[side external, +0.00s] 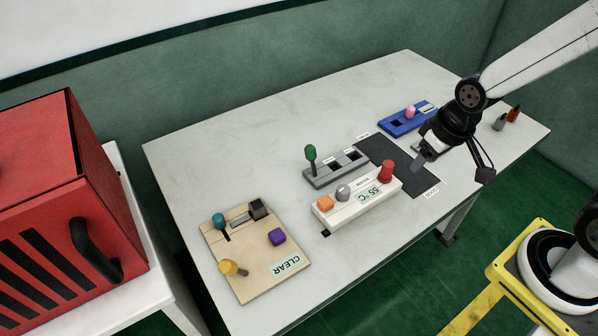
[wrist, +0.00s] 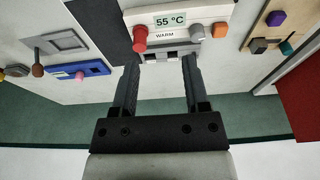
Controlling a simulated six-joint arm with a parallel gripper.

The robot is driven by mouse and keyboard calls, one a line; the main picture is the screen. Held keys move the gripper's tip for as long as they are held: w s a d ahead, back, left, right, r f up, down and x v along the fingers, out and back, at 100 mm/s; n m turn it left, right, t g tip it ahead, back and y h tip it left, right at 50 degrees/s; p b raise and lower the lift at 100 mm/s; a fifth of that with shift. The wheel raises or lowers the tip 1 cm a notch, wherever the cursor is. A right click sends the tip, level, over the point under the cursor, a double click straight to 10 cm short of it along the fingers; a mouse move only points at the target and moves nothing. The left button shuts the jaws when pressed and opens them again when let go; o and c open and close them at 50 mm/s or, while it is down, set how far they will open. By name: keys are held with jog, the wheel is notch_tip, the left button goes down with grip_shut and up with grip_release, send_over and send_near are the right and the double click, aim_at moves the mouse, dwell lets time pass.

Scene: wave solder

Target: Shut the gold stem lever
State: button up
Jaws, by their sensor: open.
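The gold lever (side external: 229,267) has a rounded gold knob on a short stem. It stands at the front left corner of a tan wooden board (side external: 245,292) in the side view, tilted along the board. In the wrist view only part of this board (wrist: 268,33) shows at the top right, and the gold lever is out of frame. My gripper (side external: 419,163) is open and empty, above the dark mat on the table's right half, far from the lever. In the wrist view the open fingers (wrist: 160,68) point towards the white panel.
The board also bears a teal lever (side external: 218,220), a dark block (side external: 258,209) and a purple button (side external: 277,237). Between it and my gripper stand a white panel (side external: 346,218) with a red knob (side external: 386,171), and a grey panel with a green lever (side external: 311,155). The table's back left is clear.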

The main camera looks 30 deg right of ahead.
jog(key=shift+o, duration=1.3)
jog(key=w+a+n, duration=0.5)
jog(key=w+a, duration=0.3)
jog(key=n+g, duration=0.4)
jog(key=n, duration=1.1)
send_over(224, 263)
jog(key=f, duration=0.5)
jog(key=w+f, duration=0.1)
jog(key=f, duration=0.2)
jog(key=shift+d+f, duration=0.3)
jog(key=shift+s+a+f+n, duration=0.15)
jog(key=shift+s+a+n, duration=0.1)
jog(key=shift+a+n, duration=0.15)
jog(key=shift+s+d+f, duration=0.1)
jog(key=shift+s+f, duration=0.1)
jog(key=shift+f, duration=1.75)
jog(key=shift+s+d+f, duration=0.1)
jog(key=shift+s+f, duration=0.1)
jog(key=shift+f, duration=1.7)
